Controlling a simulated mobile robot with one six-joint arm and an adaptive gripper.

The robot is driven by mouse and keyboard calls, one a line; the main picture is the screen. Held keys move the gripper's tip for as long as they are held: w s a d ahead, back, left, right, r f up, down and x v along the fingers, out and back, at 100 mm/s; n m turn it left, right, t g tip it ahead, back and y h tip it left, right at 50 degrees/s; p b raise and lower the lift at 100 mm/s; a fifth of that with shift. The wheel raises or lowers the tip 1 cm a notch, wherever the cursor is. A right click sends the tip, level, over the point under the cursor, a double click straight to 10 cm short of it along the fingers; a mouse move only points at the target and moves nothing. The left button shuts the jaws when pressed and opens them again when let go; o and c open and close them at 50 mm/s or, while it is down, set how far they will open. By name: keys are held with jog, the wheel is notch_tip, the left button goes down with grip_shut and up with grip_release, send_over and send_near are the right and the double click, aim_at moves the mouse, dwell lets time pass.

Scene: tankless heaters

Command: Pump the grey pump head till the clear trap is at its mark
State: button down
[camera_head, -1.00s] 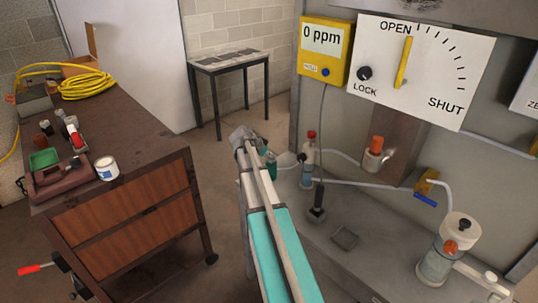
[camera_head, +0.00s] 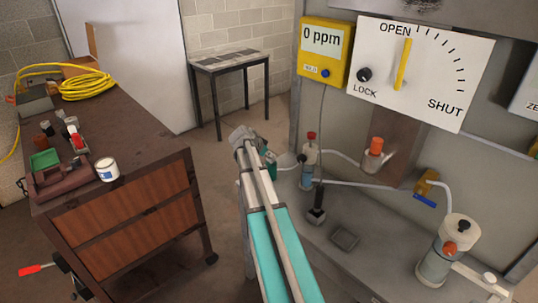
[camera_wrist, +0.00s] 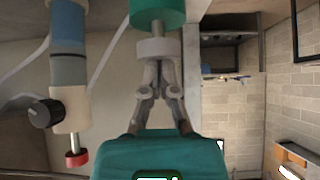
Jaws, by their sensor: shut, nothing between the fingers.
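The grey pump head (camera_wrist: 155,48) is a pale disc on a short rod above a teal cylinder (camera_wrist: 157,12) in the wrist view, which shows the scene upside down. My gripper (camera_wrist: 159,66) is shut and empty, with its fingertips at the head's top face. I cannot tell whether they touch it. The clear trap (camera_wrist: 68,68) stands beside it, with blue liquid, a dark band, a black side knob (camera_wrist: 45,113) and a red cap (camera_wrist: 76,159). The trap also shows in the head view (camera_head: 307,170). My arm hides the pump head there.
A yellow meter (camera_head: 323,52) reads 0 ppm. Beside it a dial board (camera_head: 430,85) has its yellow pointer near OPEN. A second clear vessel (camera_head: 435,265) stands at the right. A wooden bench (camera_head: 130,215) is at the left, with open floor between.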

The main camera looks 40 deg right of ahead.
aim_at(269, 157)
jog(key=shift+r+p, duration=1.35)
jog(key=shift+r, duration=0.25)
jog(key=p+v, duration=0.6)
jog(key=v, duration=0.3)
jog(key=shift+a+r+p, duration=0.2)
jog(key=shift+a+p, duration=0.05)
jog(key=shift+p, duration=0.05)
notch_tip(269, 157, up, 2)
jog(key=shift+r+p, duration=0.25)
jog(key=shift+p, duration=1)
jog(key=shift+f, duration=0.2)
